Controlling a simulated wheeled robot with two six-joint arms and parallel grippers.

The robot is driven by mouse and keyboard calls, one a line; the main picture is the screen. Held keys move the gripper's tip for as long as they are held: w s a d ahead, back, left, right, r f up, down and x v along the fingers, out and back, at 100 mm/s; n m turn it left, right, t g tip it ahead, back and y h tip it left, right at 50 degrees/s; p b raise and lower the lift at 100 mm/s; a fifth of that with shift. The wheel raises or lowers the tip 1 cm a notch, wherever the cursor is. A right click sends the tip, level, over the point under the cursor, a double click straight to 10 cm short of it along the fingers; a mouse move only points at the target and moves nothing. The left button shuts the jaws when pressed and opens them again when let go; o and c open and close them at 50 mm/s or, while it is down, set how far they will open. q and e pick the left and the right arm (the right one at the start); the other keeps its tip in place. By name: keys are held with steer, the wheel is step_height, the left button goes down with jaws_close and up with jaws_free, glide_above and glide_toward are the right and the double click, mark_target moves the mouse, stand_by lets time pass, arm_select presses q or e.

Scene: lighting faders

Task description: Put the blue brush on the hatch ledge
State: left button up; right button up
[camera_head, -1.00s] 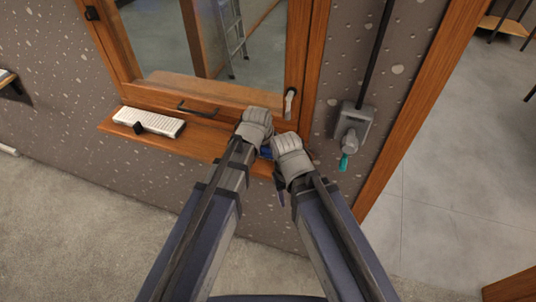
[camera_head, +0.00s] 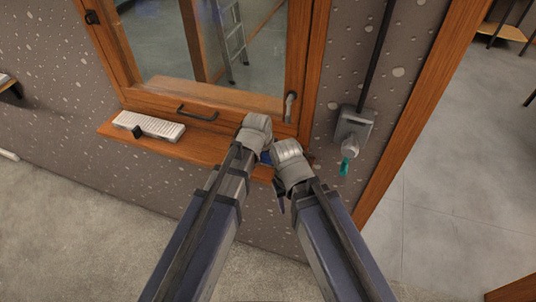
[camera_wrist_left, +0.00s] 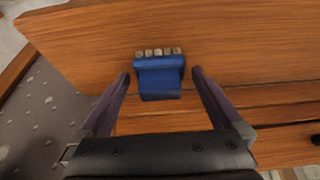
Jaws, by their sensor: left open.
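The blue brush (camera_wrist_left: 160,78) lies on the wooden hatch ledge (camera_wrist_left: 240,60) in the left wrist view, with its row of pale bristle tufts toward the top. My left gripper (camera_wrist_left: 160,75) is open, with one finger on each side of the brush and gaps between. In the head view only a bit of the blue brush (camera_head: 265,157) shows between my two wrists. The ledge (camera_head: 190,146) runs below the window. My right gripper (camera_head: 288,152) is beside the left one at the ledge's right end; its fingers are mostly hidden.
A white slab with a dark knob (camera_head: 150,126) lies on the ledge's left part. The ledge between it and my left wrist is clear. A grey wall box (camera_head: 353,126) with a teal-ended piece (camera_head: 345,165) is to the right. The window (camera_head: 200,50) stands behind the ledge.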

arm_select(q)
steer(key=p+v, duration=1.1)
steer(key=v, duration=0.1)
steer(key=shift+r, duration=0.2)
